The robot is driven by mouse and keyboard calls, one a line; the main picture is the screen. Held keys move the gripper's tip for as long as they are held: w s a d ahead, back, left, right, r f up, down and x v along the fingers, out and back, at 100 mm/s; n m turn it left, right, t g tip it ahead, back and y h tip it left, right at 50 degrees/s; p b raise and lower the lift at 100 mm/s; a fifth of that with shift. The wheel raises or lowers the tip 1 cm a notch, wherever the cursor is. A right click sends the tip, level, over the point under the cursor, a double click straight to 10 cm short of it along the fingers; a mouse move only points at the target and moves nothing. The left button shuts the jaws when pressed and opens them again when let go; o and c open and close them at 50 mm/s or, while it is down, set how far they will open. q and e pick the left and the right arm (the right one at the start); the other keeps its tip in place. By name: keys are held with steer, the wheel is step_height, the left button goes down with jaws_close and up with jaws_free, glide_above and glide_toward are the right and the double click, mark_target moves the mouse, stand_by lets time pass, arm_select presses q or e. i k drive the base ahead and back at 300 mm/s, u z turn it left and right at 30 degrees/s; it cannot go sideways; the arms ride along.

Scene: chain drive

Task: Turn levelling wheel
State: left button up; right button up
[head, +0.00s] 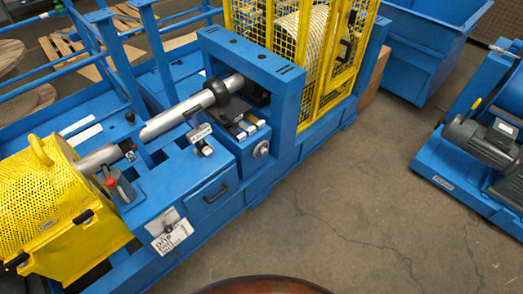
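A blue machine frame (265,70) stands at the middle left. On its front face, low on a blue block, is a small round silver disc (261,149) with a dark centre. It may be the levelling wheel, but I cannot tell for sure. Just above it lie small metal and yellowish parts (246,127). A grey shaft (180,117) runs up to a black round collar (219,91) in front of the frame opening. Neither of my grippers is in view.
A yellow perforated guard (40,190) covers the left end, and a yellow mesh cage (250,18) stands behind the frame. A red-knobbed lever (113,184) stands on the blue cabinet (170,190). Blue motor equipment (480,140) stands right. The concrete floor (350,190) between is clear.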

mark_target(263, 150)
steer(key=z, duration=0.05)
steer(key=k, duration=0.4)
steer(key=u, duration=0.55)
steer(key=i, duration=1.2)
steer(key=z, duration=0.4)
